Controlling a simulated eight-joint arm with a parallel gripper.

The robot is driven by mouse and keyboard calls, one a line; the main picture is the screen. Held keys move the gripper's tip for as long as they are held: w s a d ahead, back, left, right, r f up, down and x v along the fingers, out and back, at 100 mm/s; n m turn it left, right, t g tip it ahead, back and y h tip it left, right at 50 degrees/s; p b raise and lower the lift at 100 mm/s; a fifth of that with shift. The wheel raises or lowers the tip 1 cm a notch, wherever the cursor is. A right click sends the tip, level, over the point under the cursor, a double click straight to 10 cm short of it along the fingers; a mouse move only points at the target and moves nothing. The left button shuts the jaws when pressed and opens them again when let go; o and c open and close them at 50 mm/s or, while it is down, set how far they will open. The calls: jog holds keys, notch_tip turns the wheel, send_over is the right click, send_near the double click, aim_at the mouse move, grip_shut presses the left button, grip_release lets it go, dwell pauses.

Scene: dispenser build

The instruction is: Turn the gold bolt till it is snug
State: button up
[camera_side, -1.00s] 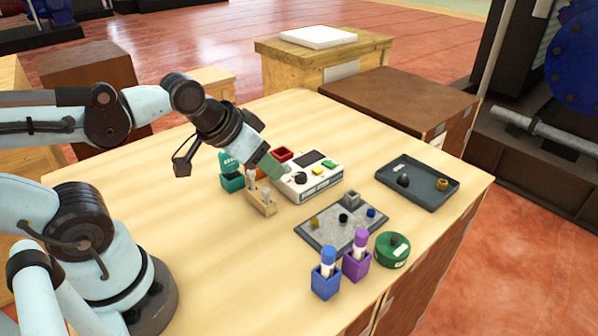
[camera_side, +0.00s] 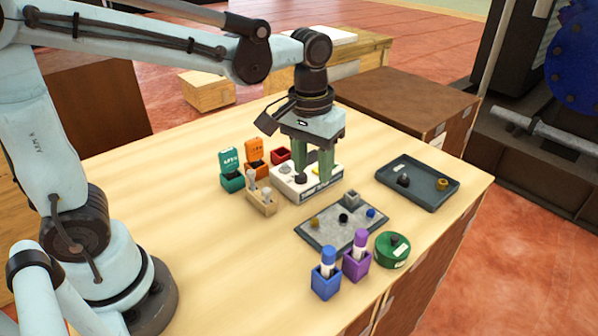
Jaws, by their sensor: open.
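A small gold piece (camera_side: 315,222), which looks like a bolt head, sits at the left end of the grey plate (camera_side: 330,240). A dark piece (camera_side: 343,218) and a blue piece (camera_side: 370,212) sit on the same plate, with a grey block (camera_side: 352,199) at its far edge. Another gold piece (camera_side: 442,184) lies in the dark tray (camera_side: 420,192) at the right. My gripper (camera_side: 313,172) is open and points down over the white box (camera_side: 304,190), behind the grey plate. Its fingers hide part of the box, and I see nothing held between them.
A blue holder (camera_side: 325,284), a purple holder (camera_side: 356,266) and a green round container (camera_side: 391,250) stand in front of the plate. A wooden rack (camera_side: 262,204), teal box (camera_side: 232,180) and orange box (camera_side: 256,165) stand left of the white box. The table's left side is clear.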

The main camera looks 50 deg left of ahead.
aim_at(315, 221)
jog(key=shift+g, duration=0.3)
jog(key=f, duration=1.2)
jog(key=shift+w+d+f, duration=0.25)
jog(key=shift+d, duration=0.05)
jog(key=shift+c, duration=0.2)
grip_shut()
